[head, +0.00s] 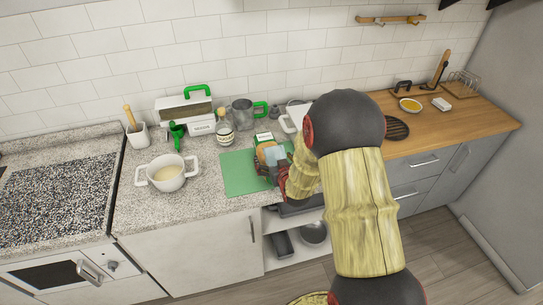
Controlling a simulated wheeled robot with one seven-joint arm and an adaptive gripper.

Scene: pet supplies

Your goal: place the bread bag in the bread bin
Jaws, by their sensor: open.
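The bread bag (270,152) appears to be the small tan, pale blue and green package on the green mat (238,172). My gripper (267,170) is open at the bag's near side, with dark and reddish fingers close to it. My arm partly hides the gripper and the bag's right side, so I cannot tell whether the fingers touch it. The bread bin appears to be the white box (170,103) with a green handle and a brownish front panel, at the back of the counter against the tiles. I cannot tell whether its lid is open.
A white two-handled pot (166,177) stands left of the mat. A utensil cup (138,134), a green tool (177,134), a jar (224,131) and a green-handled jug (243,112) stand nearby. A wooden counter (450,121) lies right, partly behind my arm.

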